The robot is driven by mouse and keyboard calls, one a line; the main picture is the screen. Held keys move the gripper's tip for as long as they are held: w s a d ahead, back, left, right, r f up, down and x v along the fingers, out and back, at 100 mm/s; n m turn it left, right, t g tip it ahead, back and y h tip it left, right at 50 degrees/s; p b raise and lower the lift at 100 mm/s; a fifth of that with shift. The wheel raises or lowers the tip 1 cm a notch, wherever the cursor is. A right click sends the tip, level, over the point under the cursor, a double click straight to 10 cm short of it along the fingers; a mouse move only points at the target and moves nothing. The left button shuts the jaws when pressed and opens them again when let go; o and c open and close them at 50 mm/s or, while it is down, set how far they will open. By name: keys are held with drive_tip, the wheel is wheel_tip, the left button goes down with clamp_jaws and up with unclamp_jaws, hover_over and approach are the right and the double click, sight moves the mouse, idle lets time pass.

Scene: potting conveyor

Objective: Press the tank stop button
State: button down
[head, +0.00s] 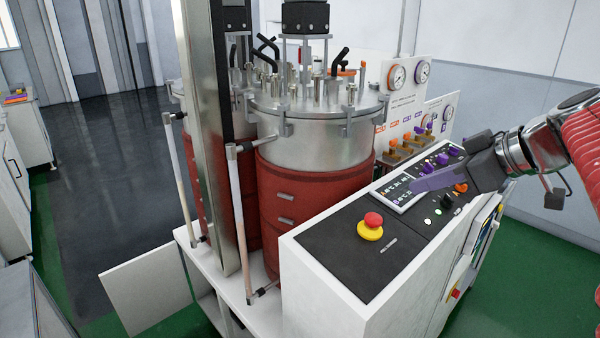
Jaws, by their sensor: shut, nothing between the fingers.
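A red mushroom-shaped button (373,219) on a yellow round base stands on the dark sloped top of the control console (345,245), near its front end. It is the only large red stop button in view. My gripper (416,186) reaches in from the right, its purple fingers shut and empty. The fingertips are up and to the right of the red button, apart from it, in front of the small display panel (392,195). The fingers hide part of the panel and of the controls behind. I cannot tell their height above the console.
Small black and white buttons (447,201) and purple knobs (442,160) lie along the console. A steel tank with a red jacket (290,207) rises close to the console's left side. Gauges (397,77) stand behind. The console top around the red button is mostly clear.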

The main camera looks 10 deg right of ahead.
drive_tip(key=shift+a, duration=0.2)
approach(370, 214)
drive_tip(key=w+a, duration=0.2)
drive_tip(key=w, duration=0.1)
drive_tip(key=f, duration=0.2)
drive_tip(key=shift+w+f, duration=0.25)
drive_tip(key=shift+f, duration=0.05)
drive_tip(key=shift+w+f, duration=0.1)
drive_tip(key=shift+f, duration=0.35)
